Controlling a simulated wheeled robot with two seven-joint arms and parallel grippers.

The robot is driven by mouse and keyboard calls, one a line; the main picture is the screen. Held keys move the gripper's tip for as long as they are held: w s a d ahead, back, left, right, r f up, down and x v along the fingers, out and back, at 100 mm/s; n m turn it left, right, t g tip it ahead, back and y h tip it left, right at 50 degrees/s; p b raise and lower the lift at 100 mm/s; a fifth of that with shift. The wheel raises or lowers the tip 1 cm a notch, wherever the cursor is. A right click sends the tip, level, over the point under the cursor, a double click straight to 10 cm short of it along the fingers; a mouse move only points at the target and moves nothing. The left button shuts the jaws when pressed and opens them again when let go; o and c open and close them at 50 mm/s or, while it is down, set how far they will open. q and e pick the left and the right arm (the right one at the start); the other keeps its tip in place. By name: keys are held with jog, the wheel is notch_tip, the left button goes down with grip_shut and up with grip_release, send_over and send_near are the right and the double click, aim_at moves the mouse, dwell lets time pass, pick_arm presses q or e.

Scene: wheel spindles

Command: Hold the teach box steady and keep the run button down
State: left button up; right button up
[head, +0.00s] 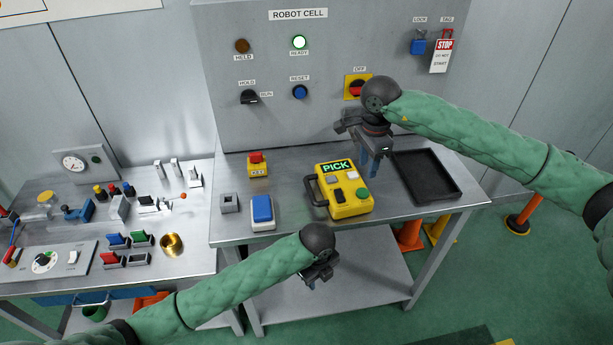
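The yellow teach box (349,208) lies on the metal table, with a lit green display reading PICK. A round green button (362,194) is on its right side, and a black handle loop (312,190) is on its left. My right gripper (371,170) points down just behind and right of the box, and I see no contact with the box or its button. Its fingers look close together, but the gap is unclear. My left gripper (322,274) is in front of the table's front edge, below the box in the picture. Its fingers are partly hidden by the wrist.
A black tray (462,190) lies right of the box. A blue-topped block (262,209), a grey socket block (229,203) and a yellow stop box (258,166) stand left. The panel (280,85) rises behind, its READY lamp (299,42) lit white-green.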

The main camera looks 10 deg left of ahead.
pick_arm(q)
jog(key=w+d+r+m+t+h, duration=0.1)
jog(key=w+d+r+m, duration=0.15)
jog(key=r, duration=0.35)
jog(key=w+d+r+m+h, duration=0.1)
jog(key=w+r+m, duration=0.1)
jog(key=w+r, duration=0.35)
jog(key=w+d+r+m+t+h, duration=0.1)
jog(key=d+r+m, duration=0.15)
jog(key=r, duration=0.45)
notch_tip(320, 180, up, 3)
jog(key=n+g+y, duration=0.1)
jog(key=n+y, duration=0.1)
send_over(311, 192)
jog(key=a, duration=0.1)
jog(key=shift+d+f, duration=0.15)
jog(key=shift+f, duration=1.15)
jog(key=shift+d+f, duration=0.2)
jog(key=shift+f, duration=1.1)
jog(key=shift+d+f, duration=0.15)
jog(key=shift+f, duration=1.15)
jog(key=shift+c, duration=0.5)
grip_shut()
